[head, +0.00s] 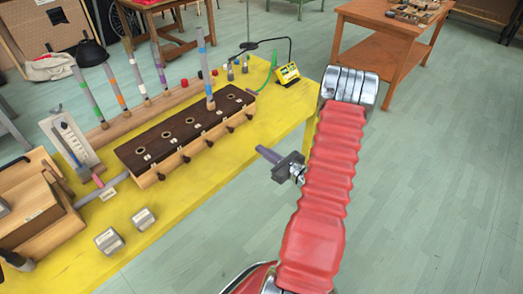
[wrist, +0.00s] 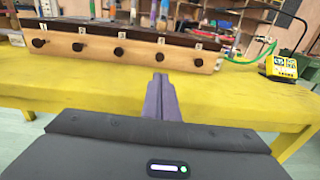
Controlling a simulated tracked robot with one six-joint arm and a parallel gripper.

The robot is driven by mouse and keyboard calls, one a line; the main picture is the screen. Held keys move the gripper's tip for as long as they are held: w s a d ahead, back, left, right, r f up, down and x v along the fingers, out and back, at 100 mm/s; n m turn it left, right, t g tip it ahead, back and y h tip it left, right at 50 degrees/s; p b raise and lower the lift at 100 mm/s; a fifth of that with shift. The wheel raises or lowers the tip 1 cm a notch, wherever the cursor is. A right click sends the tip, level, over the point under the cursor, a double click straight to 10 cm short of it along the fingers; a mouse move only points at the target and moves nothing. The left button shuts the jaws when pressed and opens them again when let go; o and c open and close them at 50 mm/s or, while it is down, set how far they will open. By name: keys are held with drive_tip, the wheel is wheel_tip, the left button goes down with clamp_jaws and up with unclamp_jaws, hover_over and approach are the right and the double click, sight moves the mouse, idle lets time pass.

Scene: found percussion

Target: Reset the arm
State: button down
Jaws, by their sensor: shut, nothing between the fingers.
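My gripper (head: 261,151) is off the right edge of the yellow table in the head view, beside my red-sleeved arm. Its fingers are together and hold nothing. In the wrist view the purple-grey fingers (wrist: 159,85) point forward at the table's near side, apart from the wooden box with knobs (wrist: 120,52). That box (head: 188,133) has a dark top with round holes, and one banded tube (head: 208,75) stands upright in it.
The yellow table (head: 190,215) also carries several banded tubes in a rack, two grey cubes (head: 109,241), a white slider board (head: 72,145) and a yellow meter (head: 287,74). A wooden table (head: 385,55) stands behind. The floor at right is clear.

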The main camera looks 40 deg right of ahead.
idle(0.4)
drive_tip(key=s+a+f+n+g+y, duration=0.1)
drive_tip(key=a+n+g+y, duration=0.15)
drive_tip(key=a, duration=0.25)
drive_tip(key=s+a+f+n+g+y, duration=0.1)
drive_tip(key=s+a+f+n+y, duration=0.15)
drive_tip(key=a+y, duration=0.2)
drive_tip(key=s+a+r+n+g+y, duration=0.1)
drive_tip(key=s+a+r+n+g, duration=0.3)
drive_tip(key=a+n, duration=0.35)
drive_tip(key=s+a+r+n+g+y, duration=0.1)
drive_tip(key=s+a+r+n+g, duration=0.1)
drive_tip(key=a+r+n+g, duration=0.35)
drive_tip(key=s+a+r+n+h, duration=0.3)
drive_tip(key=a+r+n+h, duration=0.1)
drive_tip(key=a+r+n, duration=0.3)
drive_tip(key=s+a+r+n+t+h, duration=0.1)
drive_tip(key=s+a+r+n+h, duration=0.2)
drive_tip(key=r+n, duration=0.8)
drive_tip(key=a+r+h, duration=0.2)
drive_tip(key=a+r, duration=0.1)
drive_tip(key=a, duration=0.1)
drive_tip(key=shift+a, duration=0.3)
